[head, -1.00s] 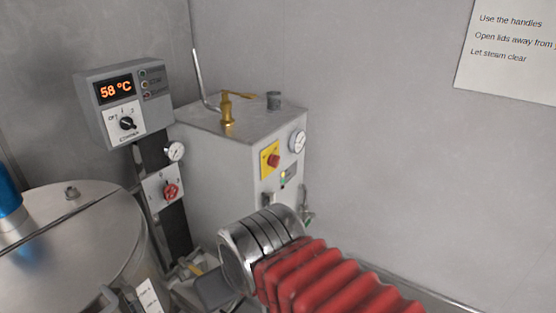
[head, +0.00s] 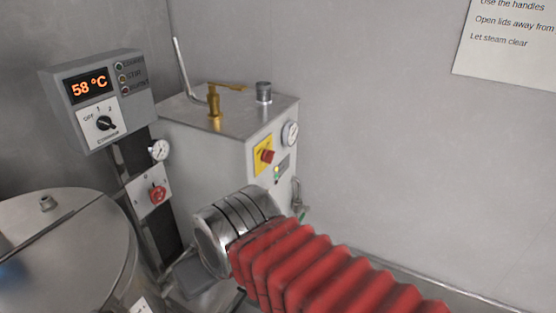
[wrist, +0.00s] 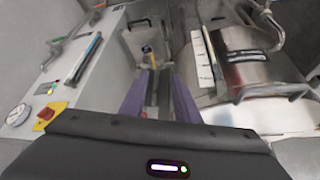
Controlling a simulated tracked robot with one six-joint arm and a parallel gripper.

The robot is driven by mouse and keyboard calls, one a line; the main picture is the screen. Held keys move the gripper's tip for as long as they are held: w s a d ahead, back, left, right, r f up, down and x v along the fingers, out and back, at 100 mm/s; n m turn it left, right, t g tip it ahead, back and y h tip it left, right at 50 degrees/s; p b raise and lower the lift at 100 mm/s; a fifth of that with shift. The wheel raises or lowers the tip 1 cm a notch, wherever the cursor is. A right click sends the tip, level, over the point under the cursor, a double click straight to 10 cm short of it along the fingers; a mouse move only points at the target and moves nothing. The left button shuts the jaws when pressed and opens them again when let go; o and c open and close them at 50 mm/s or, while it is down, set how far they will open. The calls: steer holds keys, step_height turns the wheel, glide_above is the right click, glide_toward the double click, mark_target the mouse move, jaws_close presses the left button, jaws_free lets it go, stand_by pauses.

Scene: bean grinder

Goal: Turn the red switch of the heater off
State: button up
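A red switch (head: 266,156) sits on a yellow plate on the front of a grey metal box (head: 200,150), which seems to be the heater. A small lit lamp shows below the plate. In the wrist view the red switch (wrist: 45,114) looks orange-red and lies at the left, near the dark edge of my wrist housing. My gripper (wrist: 158,82) points away from it, to the right of the box face. Its two purple fingers look apart, with nothing clearly held. In the head view my gripper is hidden behind my arm's metal cuff and red bellows.
A control box (head: 92,98) reading 58 °C has a black dial. A round steel vessel (head: 65,240) stands at left. A grey wall is behind the box.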

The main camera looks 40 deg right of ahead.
steer(key=w+f+m+g+y, duration=0.1)
steer(key=m+g, duration=0.1)
steer(key=m, duration=0.2)
steer(key=n+t+y, duration=0.5)
steer(key=n+t, duration=0.8)
steer(key=n, duration=2.2)
glide_toward(269, 156)
steer(key=d+f+v, duration=0.1)
steer(key=v, duration=0.6)
steer(key=shift+w+a, duration=0.2)
steer(key=shift+a, duration=0.15)
steer(key=shift+w, duration=0.1)
steer(key=x, duration=1.3)
steer(key=shift+w+a, duration=0.2)
steer(key=shift+w, duration=0.15)
steer(key=shift+r, duration=0.15)
